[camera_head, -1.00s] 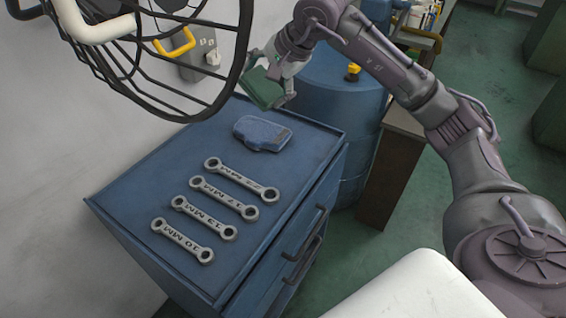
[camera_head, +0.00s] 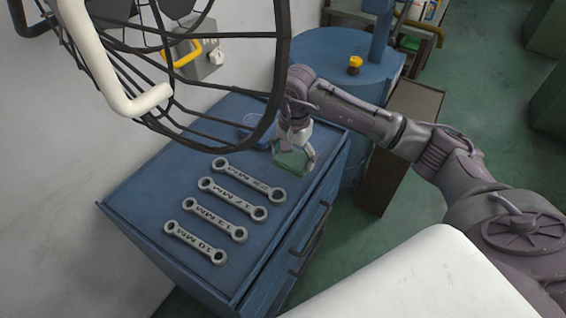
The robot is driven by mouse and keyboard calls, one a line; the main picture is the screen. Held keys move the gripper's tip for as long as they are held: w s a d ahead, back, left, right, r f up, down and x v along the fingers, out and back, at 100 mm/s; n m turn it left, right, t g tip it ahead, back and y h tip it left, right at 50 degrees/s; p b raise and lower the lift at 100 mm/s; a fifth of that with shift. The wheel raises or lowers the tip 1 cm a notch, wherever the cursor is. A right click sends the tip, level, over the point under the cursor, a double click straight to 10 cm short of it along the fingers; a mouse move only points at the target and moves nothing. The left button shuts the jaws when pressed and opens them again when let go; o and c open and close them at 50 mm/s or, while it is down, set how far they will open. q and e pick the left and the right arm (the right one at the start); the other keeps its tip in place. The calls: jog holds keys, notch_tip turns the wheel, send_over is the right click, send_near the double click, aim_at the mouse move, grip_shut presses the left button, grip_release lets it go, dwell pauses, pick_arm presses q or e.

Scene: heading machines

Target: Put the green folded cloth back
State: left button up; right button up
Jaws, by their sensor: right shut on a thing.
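The green folded cloth (camera_head: 289,160) is in my right gripper (camera_head: 293,150), which is shut on it. I cannot tell whether the cloth touches the top. A blue object (camera_head: 256,124) on the cabinet behind the gripper is partly hidden by the wire cage and my arm. My left gripper is not in view.
Several wrenches lie in a row on the cabinet, among them the 10 MM wrench (camera_head: 195,242). A black wire cage (camera_head: 215,95) hangs close over the cabinet's back. A blue drum (camera_head: 335,60) stands behind, with a brown box (camera_head: 400,160) beside it.

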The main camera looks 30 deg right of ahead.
aim_at(283, 175)
jog(key=shift+w+a+f, duration=0.8)
jog(key=shift+w+a, duration=0.1)
jog(key=shift+w, duration=0.1)
notch_tip(283, 175, down, 4)
jog(key=shift+r+p, duration=0.1)
jog(key=shift+p, duration=0.9)
jog(key=shift+f+b, duration=0.3)
jog(key=o, duration=0.7)
jog(key=shift+r, duration=0.1)
jog(key=shift+r, duration=0.1)
jog(key=shift+r, duration=0.15)
notch_tip(283, 175, up, 10)
jog(key=b, duration=0.3)
jog(key=shift+r, duration=0.85)
